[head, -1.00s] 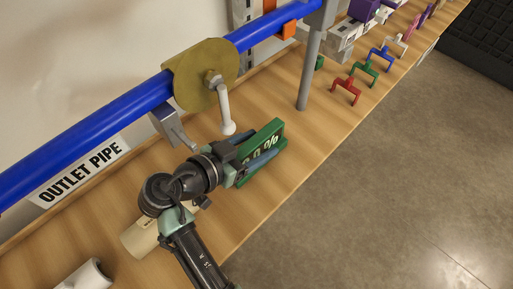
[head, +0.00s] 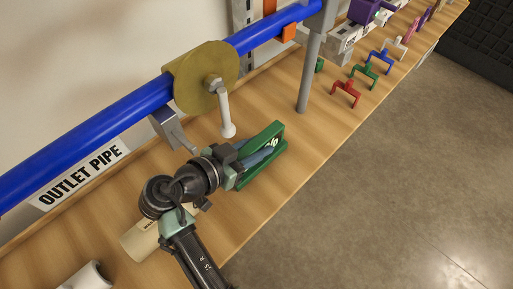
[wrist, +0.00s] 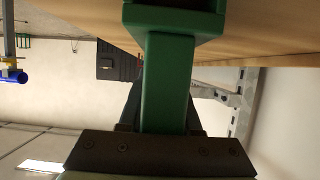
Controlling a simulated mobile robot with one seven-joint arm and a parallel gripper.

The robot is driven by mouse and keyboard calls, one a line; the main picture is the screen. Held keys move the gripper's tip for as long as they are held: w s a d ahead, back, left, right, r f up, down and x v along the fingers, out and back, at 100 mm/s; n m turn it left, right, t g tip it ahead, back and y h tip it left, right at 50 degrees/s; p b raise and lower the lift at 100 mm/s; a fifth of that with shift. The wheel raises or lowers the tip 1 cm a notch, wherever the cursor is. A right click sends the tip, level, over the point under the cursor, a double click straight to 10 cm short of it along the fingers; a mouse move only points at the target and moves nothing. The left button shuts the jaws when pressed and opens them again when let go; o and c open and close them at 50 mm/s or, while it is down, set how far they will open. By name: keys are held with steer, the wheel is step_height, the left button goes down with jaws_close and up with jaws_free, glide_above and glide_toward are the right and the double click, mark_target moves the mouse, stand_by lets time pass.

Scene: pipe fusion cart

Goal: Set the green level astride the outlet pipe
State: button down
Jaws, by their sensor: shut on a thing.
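The green level (head: 268,171) is in my gripper (head: 261,154), held above the wooden bench at the right end of my arm. Its pale readout shows only in part between the fingers. In the wrist view the level (wrist: 165,85) is a green bar between the two dark fingers, with a wider green block at its far end. The blue outlet pipe (head: 95,132) runs diagonally behind and above my gripper, over the OUTLET PIPE label (head: 80,173). The level is apart from the pipe, on its near side.
A brass disc (head: 203,78) with a white handle (head: 226,113) sits on the pipe just behind the level. A grey post (head: 308,75) stands to the right. Several coloured forked pieces, including a red one (head: 346,93), line the bench. A tan cylinder (head: 140,238) lies below my arm.

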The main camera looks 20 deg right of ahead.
mark_target(272, 129)
steer(key=shift+r, duration=0.15)
steer(key=shift+r, duration=0.6)
step_height(272, 129, up, 2)
steer(key=shift+r+p, duration=0.25)
steer(key=shift+p, duration=0.15)
steer(key=s+d, duration=0.3)
steer(key=s, duration=0.5)
steer(key=s+d, duration=0.3)
steer(key=s, duration=0.6)
steer(key=shift+f, duration=0.2)
steer(key=shift+d, duration=0.1)
